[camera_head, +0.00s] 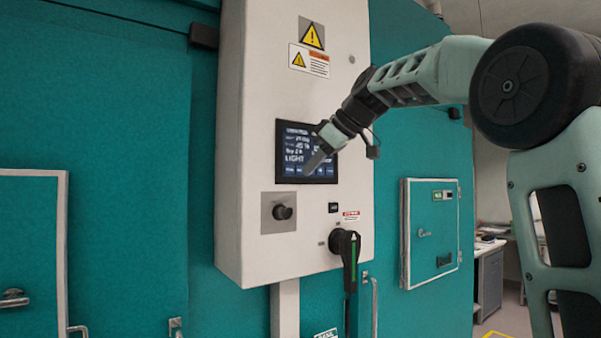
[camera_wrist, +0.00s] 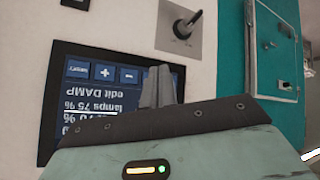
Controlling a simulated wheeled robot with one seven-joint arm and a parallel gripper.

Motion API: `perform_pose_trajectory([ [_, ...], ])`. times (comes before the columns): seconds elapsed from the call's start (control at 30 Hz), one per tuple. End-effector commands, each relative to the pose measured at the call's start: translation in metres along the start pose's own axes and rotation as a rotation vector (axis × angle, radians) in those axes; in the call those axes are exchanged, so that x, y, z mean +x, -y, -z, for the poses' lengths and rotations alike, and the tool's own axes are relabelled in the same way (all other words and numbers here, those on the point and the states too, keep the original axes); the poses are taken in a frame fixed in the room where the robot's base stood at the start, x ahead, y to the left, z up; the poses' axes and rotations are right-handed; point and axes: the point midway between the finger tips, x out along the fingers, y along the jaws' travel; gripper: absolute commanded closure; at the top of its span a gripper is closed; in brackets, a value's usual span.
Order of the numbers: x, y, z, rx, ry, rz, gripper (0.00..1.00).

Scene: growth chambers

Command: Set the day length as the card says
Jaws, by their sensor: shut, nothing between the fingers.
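A dark touchscreen (camera_head: 290,135) is set in the white control box. Its lit text includes a large word that looks like LIGHT. In the wrist view the screen (camera_wrist: 48,110) is upside down. It shows "edit DAMP", "lamps 75 %", a plus button (camera_wrist: 105,72), a minus button (camera_wrist: 129,75) and another button (camera_wrist: 77,69). My gripper (camera_head: 309,171) is shut and empty, its tips over the lower part of the screen. In the wrist view its fingers (camera_wrist: 158,88) are beside the minus button and cover part of the screen. I cannot tell whether they touch. I cannot make out a day-length card.
The white control box (camera_head: 240,150) hangs on a teal chamber wall (camera_head: 110,100). Below the screen are a black knob (camera_head: 283,212) and a black rotary handle with a green stripe (camera_head: 350,255). Warning labels (camera_head: 310,60) are above. A small teal door (camera_head: 430,232) is at right.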

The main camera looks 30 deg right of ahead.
Motion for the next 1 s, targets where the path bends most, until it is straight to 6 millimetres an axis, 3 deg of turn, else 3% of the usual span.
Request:
perform_pose_trajectory([
  [0.5, -0.031, 0.023, -0.024, 0.000, -0.001, -0.001, 1.00],
  [1.0, -0.032, 0.024, -0.024, 0.000, 0.000, 0.000, 1.00],
])
